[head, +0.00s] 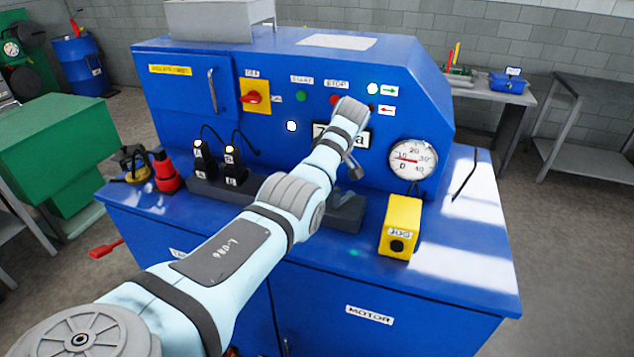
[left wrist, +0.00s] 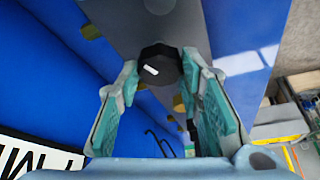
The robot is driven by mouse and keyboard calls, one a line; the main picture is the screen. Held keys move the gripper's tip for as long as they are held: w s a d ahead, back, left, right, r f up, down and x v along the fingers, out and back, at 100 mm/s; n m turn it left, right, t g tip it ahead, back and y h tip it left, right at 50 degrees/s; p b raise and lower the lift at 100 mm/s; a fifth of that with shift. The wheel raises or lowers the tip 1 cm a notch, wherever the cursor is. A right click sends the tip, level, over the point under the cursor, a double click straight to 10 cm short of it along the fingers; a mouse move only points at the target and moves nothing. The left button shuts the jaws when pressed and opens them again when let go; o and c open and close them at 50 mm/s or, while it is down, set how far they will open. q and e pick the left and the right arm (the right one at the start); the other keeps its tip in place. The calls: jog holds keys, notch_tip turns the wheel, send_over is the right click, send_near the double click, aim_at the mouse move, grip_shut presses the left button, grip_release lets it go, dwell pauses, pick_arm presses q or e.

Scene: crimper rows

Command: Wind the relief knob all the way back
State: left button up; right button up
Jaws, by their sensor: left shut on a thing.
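The relief knob (left wrist: 160,65) is a black round knob with a white mark on its face, seen in the left wrist view. It sits between the fingertips of my left gripper (left wrist: 160,72), which is shut on it. The teal finger pads stand on either side of the knob. In the head view my left gripper (head: 354,168) is small and mostly hidden behind my wrist, above a dark grey block (head: 347,212) on the bench. I cannot make out the knob there. My right gripper is in neither view.
The blue machine (head: 300,65) carries a pressure gauge (head: 412,160), its red needle near 10. A yellow JOG box (head: 400,225) stands right of the grey block. Black plugs (head: 205,158) with lit yellow tops and a red item (head: 165,172) stand left. The bench's right side is clear.

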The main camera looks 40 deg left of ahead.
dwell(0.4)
pick_arm(q)
jog(key=o, duration=1.2)
jog(key=shift+c, duration=0.2)
jog(key=shift+r, duration=0.15)
jog(key=v, duration=1.2)
